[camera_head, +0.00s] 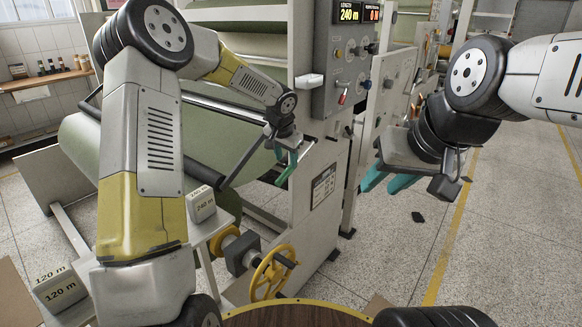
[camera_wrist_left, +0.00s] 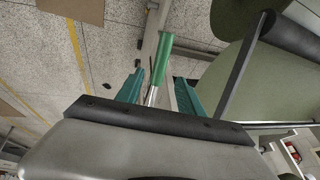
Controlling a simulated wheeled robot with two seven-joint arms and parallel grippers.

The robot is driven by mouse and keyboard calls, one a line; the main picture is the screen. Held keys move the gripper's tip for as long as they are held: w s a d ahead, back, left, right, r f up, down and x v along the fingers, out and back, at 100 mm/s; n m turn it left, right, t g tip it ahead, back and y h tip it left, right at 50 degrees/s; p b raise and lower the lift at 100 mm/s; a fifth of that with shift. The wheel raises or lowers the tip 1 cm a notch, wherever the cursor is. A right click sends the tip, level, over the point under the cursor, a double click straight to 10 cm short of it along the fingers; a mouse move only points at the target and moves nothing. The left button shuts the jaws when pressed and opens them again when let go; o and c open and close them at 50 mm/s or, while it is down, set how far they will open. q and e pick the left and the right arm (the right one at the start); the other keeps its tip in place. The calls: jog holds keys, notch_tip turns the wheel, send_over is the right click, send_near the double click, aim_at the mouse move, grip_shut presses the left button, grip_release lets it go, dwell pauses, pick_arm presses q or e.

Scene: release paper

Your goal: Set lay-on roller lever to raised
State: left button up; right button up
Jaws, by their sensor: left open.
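A lever with a green grip (camera_wrist_left: 163,60) and a thin metal shaft shows in the left wrist view, between the two teal fingers of my left gripper (camera_wrist_left: 158,93). The fingers are open, with a gap on each side of the shaft. In the head view my left gripper (camera_head: 287,167) is beside the machine's side frame, at the end of the dark roller's arm; the lever is hard to pick out there. A dark roller (camera_head: 185,165) lies along the large green roll (camera_head: 85,150). My right gripper (camera_head: 388,182) is open and empty, right of the machine.
A grey control panel (camera_head: 350,70) with knobs and a display stands above the lever area. A yellow handwheel (camera_head: 270,272) is below. Labelled 120 m and 240 m blocks (camera_head: 60,290) sit at lower left. The floor at right is mostly clear.

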aim_at(288, 169)
pick_arm(q)
jog(key=x, duration=0.8)
jog(key=shift+w+d+f, duration=0.1)
jog(key=shift+w+f, duration=0.05)
jog(key=shift+f, duration=0.05)
grip_shut()
dwell(1.2)
